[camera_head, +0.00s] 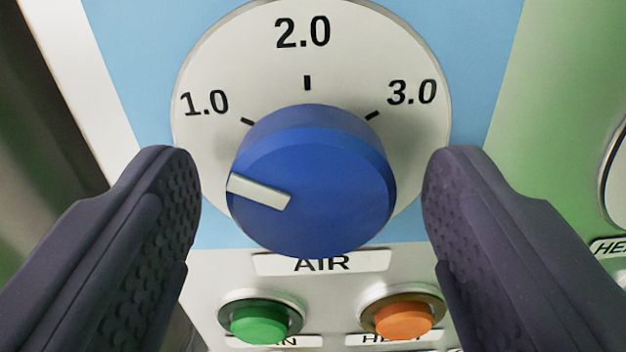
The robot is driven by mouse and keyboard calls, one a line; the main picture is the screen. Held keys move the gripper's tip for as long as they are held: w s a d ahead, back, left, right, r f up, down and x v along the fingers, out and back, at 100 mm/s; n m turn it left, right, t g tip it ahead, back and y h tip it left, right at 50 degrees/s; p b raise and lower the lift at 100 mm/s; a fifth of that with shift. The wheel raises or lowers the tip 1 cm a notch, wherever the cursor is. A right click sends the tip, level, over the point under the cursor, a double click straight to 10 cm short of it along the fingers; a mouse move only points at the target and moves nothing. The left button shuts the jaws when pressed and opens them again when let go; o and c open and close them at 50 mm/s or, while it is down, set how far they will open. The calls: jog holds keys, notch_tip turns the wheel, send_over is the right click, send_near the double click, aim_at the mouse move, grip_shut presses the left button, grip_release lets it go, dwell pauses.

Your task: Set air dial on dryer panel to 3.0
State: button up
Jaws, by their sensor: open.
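The air dial (320,190) is a blue round knob on a white scale plate (237,60) marked 1.0, 2.0 and 3.0. Its white pointer bar (258,191) points left and slightly up, on the side of the 1.0 mark. The 3.0 mark (411,92) is at the upper right. A label reading AIR (322,263) sits under the knob. My gripper (312,190) is open, with one dark finger on each side of the knob. A gap shows between each finger and the knob.
A green button (260,322) and an orange button (403,320) stick out below the dial, their labels partly hidden. At the right edge a green panel (555,120) carries part of another round dial.

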jog(key=shift+c, duration=0.5)
jog(key=c, duration=1)
jog(key=shift+o, duration=0.2)
